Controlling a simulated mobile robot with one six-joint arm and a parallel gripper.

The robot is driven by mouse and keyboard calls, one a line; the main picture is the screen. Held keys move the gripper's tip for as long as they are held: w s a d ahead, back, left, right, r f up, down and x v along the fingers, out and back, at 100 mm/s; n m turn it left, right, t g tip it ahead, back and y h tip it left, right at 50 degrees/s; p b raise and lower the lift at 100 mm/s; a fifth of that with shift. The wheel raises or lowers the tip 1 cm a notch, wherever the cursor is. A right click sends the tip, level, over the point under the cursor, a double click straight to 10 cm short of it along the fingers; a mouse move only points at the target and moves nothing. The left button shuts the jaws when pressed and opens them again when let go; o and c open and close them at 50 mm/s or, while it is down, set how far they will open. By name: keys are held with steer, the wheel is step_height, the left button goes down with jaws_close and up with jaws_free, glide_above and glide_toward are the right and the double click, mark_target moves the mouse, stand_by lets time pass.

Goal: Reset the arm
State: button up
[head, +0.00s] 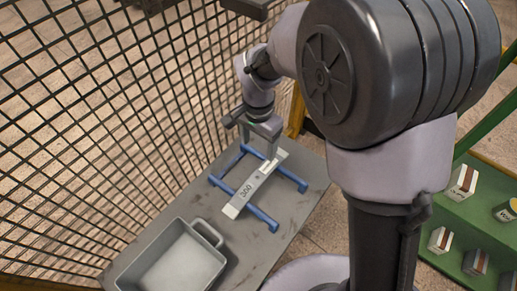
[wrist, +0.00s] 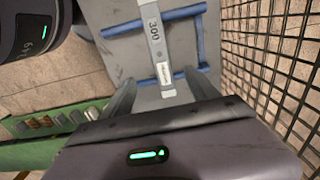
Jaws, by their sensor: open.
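My gripper (head: 262,142) is open above the far end of a pale grey bar (head: 257,187), and I cannot tell how large the gap between them is. The bar has dark printed figures that read 300 in the wrist view (wrist: 157,40). It lies across a blue frame (head: 263,219) on a grey table. In the wrist view my gripper's two fingers (wrist: 158,97) stand apart on either side of the bar's near end. The blue frame also shows in the wrist view (wrist: 186,12). My arm covers part of the table.
A grey tray with a handle (head: 182,262) stands on the near end of the table (head: 300,180). A dark wire mesh fence (head: 110,110) runs close along the table's left side. A green shelf (head: 445,225) with several small boxes is at the right.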

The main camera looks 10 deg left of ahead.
stand_by(0.6)
steer(key=s+d+r+t, duration=0.1)
steer(key=d+r, duration=0.4)
steer(key=r, duration=0.2)
steer(key=s+d+r+n+t+y+b, duration=0.1)
steer(key=s+d+r+t, duration=0.1)
steer(key=s+d+r, duration=0.2)
steer(key=s+d+r+t+y+b, duration=0.1)
steer(key=s+d+r, duration=0.3)
steer(key=s, duration=0.7)
steer(key=d+t, duration=0.1)
steer(key=d, duration=0.1)
steer(key=shift+s+d+n+t, duration=0.15)
steer(key=shift+d+n+t, duration=0.25)
steer(key=shift+r, duration=0.1)
